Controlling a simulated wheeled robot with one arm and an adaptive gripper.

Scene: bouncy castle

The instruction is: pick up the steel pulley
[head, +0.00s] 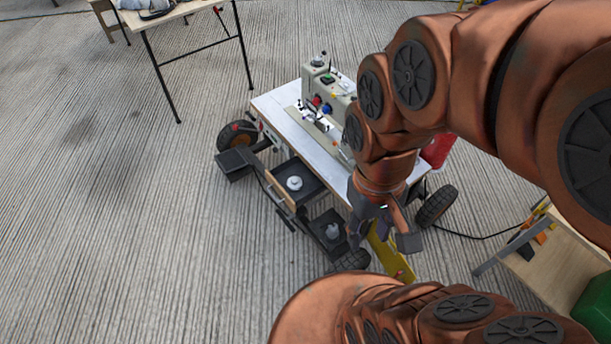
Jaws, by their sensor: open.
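A small round, stepped, silver-white piece that looks like the steel pulley (294,183) lies in a dark open drawer (312,180) at the left front side of the sewing machine table. A second small grey piece (333,231) lies in a dark tray (322,218) lower down; its exact shape is too small to tell. My gripper (384,238) is open and points down, to the right of the drawer and the tray, near the table's front corner. I see nothing between its fingers. My arm hides part of the table.
The white-topped table (305,145) carries a sewing machine (327,95) and has black wheels (437,206). A yellow part (388,255) lies below my gripper. A wooden bench (545,262) stands at the lower right. The striped floor (150,240) at left is clear.

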